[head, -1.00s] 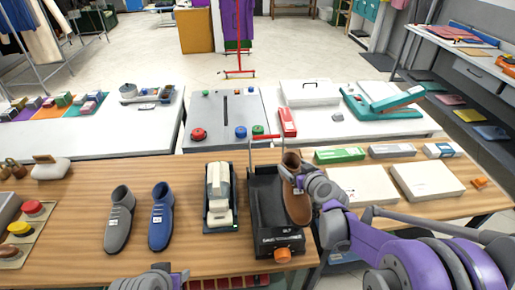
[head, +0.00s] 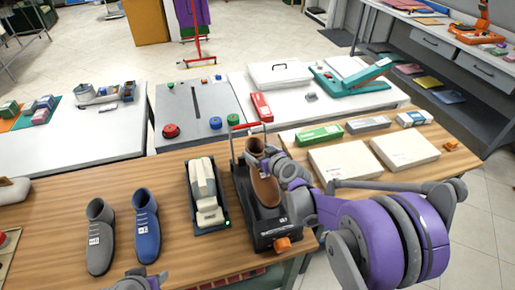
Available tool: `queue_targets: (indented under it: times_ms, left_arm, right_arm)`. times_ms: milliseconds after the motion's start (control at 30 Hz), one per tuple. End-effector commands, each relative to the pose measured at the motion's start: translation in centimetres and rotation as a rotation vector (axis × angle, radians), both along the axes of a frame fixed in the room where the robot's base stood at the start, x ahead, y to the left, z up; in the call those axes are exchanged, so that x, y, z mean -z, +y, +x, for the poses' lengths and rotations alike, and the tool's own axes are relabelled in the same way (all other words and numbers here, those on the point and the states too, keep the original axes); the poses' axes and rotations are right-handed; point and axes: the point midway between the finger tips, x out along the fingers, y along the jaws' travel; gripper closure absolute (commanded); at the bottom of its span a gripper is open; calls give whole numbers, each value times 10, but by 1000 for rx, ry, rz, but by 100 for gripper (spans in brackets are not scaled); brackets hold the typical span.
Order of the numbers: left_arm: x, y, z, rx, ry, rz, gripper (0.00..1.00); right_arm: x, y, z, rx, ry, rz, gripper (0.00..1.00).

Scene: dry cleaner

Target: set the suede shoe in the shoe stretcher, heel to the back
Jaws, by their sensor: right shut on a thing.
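The brown shoe (head: 265,187) is over the black shoe stretcher (head: 242,190), its heel and opening at the far end and its toe towards me. I cannot tell whether its sole touches the bed. The stretcher has a red bar on posts at the back and an orange knob at the front. My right gripper (head: 271,164) is shut on the brown shoe near its heel, from the right. My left gripper (head: 142,281) shows only in part at the bottom edge, away from the stretcher; its jaws are unclear.
A grey shoe (head: 100,240) and a blue shoe (head: 146,228), both tagged, stand on the wooden counter at left. A cream and black device (head: 205,195) stands close left of the stretcher. White boxes (head: 344,164) and a green box (head: 319,135) lie to the right.

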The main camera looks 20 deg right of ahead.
Motion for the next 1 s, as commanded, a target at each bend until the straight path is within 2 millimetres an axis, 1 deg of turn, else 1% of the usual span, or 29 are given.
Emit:
queue_targets:
  times_ms: [33,600,800,1000]
  left_arm:
    - [7,0,-4,0,7,0,50]
    - [46,0,-19,0,37,0,50]
    - [54,0,-22,0,42,0,50]
    - [57,0,-23,0,43,0,50]
  right_arm:
    - [10,0,-1,0,3,0,100]
    - [64,0,-1,0,1,1,100]
    - [77,0,0,0,1,0,100]
    - [82,0,0,0,0,0,100]
